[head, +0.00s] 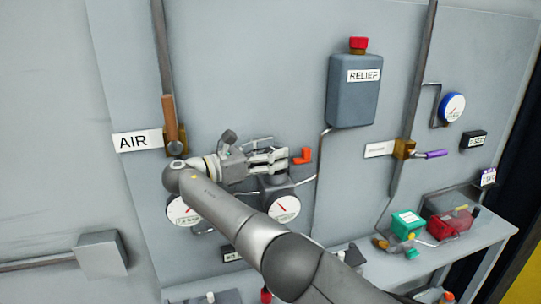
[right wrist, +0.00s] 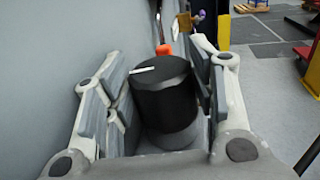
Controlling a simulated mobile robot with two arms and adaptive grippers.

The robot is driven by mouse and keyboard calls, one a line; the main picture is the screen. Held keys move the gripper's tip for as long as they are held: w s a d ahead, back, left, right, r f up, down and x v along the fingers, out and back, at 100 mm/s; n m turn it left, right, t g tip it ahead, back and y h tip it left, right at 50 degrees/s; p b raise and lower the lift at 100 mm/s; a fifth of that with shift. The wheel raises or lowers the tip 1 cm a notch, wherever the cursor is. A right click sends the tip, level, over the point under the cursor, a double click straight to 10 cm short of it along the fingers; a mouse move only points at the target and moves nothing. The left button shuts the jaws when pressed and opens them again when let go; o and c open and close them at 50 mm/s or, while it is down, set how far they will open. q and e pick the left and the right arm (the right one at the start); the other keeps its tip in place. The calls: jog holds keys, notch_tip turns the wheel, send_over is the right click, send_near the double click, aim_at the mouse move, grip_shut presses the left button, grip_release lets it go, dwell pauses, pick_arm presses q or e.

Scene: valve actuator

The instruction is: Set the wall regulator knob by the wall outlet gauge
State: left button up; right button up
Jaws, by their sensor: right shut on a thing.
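The regulator knob (right wrist: 160,88) is a black cylinder with a white line on its top, seen between my fingers in the right wrist view. My right gripper (head: 280,158) is shut on it in the head view, where the gripper hides the knob. The dark regulator body (head: 277,189) shows just below the gripper. Two round white gauges hang below: a left one (head: 183,210) with a small label, partly behind my arm, and a right one (head: 284,207) with a red needle. I cannot tell from the labels which is the outlet gauge. My left gripper is not in view.
An orange-red handle (head: 301,156) sits just beyond my fingertips, and also shows in the right wrist view (right wrist: 164,49). The AIR valve lever (head: 170,120) is at left, the RELIEF box (head: 354,92) above right. A bench (head: 470,246) with coloured boxes stands at lower right.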

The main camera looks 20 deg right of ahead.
dwell(0.3)
jog(key=o, duration=0.9)
jog(key=shift+o, duration=0.6)
jog(key=shift+s+d+r, duration=0.1)
jog(key=shift+s, duration=0.05)
